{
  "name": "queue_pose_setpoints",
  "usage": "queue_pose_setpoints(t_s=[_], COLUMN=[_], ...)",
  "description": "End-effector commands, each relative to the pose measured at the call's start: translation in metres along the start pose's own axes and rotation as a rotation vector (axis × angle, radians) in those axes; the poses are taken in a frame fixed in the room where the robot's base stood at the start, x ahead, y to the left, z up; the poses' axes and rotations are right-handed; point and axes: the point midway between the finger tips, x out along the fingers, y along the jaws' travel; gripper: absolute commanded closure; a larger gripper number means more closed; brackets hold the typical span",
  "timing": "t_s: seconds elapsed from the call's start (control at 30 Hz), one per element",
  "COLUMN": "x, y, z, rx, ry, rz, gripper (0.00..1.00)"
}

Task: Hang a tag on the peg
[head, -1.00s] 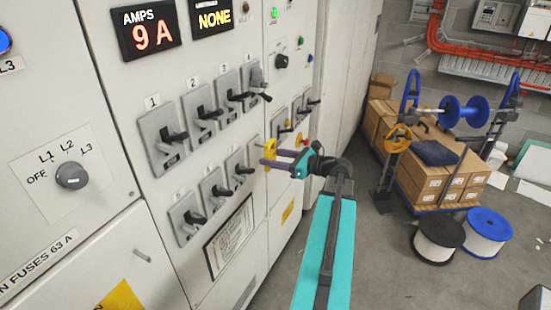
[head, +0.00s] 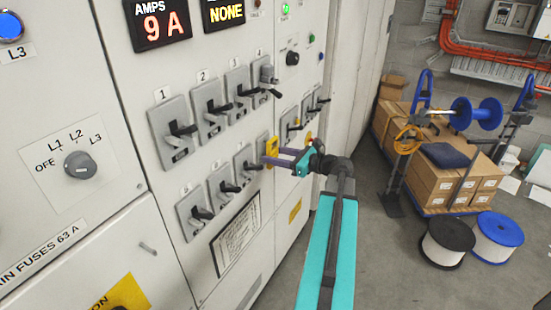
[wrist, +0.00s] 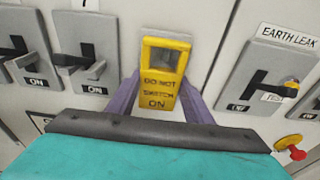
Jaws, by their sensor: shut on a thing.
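My gripper (head: 281,158) is shut on a yellow tag (head: 271,151) in front of the switch panel, right of the lower row of switches. In the wrist view the tag (wrist: 161,85) is upright between my purple fingers (wrist: 162,108) and reads "DO NOT SWITCH ON". It has a window-like opening at its top, and grey shows through it. A grey plate (wrist: 165,20) lies behind the tag. I cannot make out the peg; the tag may cover it. I cannot tell whether the tag touches the panel.
Lever switches (head: 172,131) stick out of the cabinet in two rows. An "EARTH LEAK" switch (wrist: 264,78) and a red button (wrist: 297,154) are right of the tag. Boxes on a cart (head: 436,182) and cable spools (head: 446,242) stand at right. Floor between is clear.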

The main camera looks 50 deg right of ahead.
Motion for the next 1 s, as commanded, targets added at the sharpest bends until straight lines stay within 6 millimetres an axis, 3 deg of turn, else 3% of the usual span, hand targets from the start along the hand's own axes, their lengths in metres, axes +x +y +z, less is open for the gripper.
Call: queue_pose_setpoints(t_s=[0.8,0.83,0.93,1.0], x=[0.0009,0.0009,0.0009,0.0009], y=[-0.0002,-0.0002,-0.0001,-0.0002], z=[-0.0008,-0.0008,-0.0008,-0.0008], rx=[0.0,0.0,0.0,0.0], ry=[0.0,0.0,0.0,0.0], rz=[-0.001,-0.001,-0.001,-0.001], gripper=[0.75,0.52,0.35,0.32])
